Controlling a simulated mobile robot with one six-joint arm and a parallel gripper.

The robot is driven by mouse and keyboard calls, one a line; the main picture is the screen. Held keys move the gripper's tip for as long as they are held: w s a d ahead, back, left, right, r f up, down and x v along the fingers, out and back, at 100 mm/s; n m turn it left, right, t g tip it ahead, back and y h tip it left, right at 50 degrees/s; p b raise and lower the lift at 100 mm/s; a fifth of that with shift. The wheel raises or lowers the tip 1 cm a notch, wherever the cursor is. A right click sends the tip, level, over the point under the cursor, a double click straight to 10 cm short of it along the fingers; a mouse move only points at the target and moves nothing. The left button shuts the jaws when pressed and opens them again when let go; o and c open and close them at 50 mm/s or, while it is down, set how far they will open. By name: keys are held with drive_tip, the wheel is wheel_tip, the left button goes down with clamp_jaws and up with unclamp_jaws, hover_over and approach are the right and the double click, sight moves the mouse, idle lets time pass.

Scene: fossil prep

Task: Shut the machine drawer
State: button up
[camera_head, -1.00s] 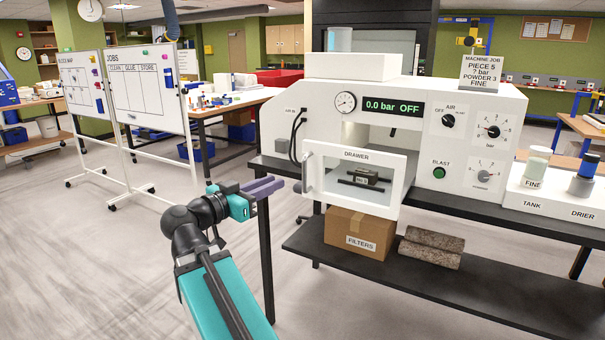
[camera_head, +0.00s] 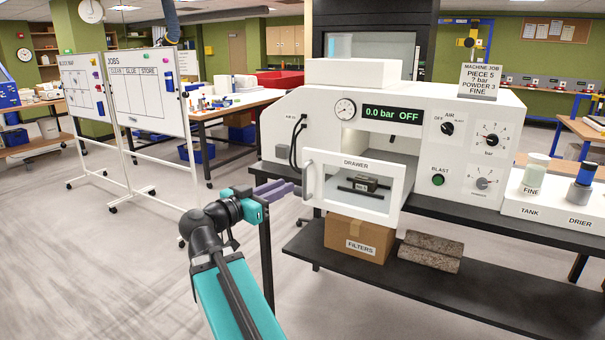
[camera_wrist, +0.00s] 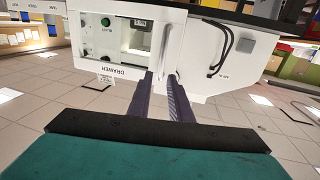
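The machine drawer (camera_head: 392,206) has a white front with a window and stands out from the white machine (camera_head: 405,145). A dark block on a stand (camera_head: 365,184) shows through the window. The upright grey drawer handle (camera_head: 308,181) is at the front's left edge. My gripper (camera_head: 294,188) has purple fingers and is just left of the handle. In the wrist view my gripper (camera_wrist: 161,77) has its fingers apart with a narrow gap. The handle (camera_wrist: 176,63) shows beyond the tips there. I cannot tell whether the fingers touch it.
The machine stands on a black bench (camera_head: 455,213). A cardboard filters box (camera_head: 354,239) and a rough block (camera_head: 430,250) lie on the lower shelf. Whiteboards (camera_head: 145,92) stand at left. The floor left of my arm is clear.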

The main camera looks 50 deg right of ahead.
sight(304, 177)
drive_tip(key=shift+d+r+p, duration=0.15)
drive_tip(key=shift+d+p, duration=2.2)
drive_tip(key=shift+p, duration=0.35)
drive_tip(key=shift+w+d+f+p, duration=0.1)
drive_tip(key=shift+d+p, duration=0.25)
drive_tip(key=shift+d, duration=1.05)
drive_tip(key=shift+w+d+f+p, duration=0.1)
drive_tip(key=shift+d+p, duration=0.25)
drive_tip(key=shift+d, duration=1.05)
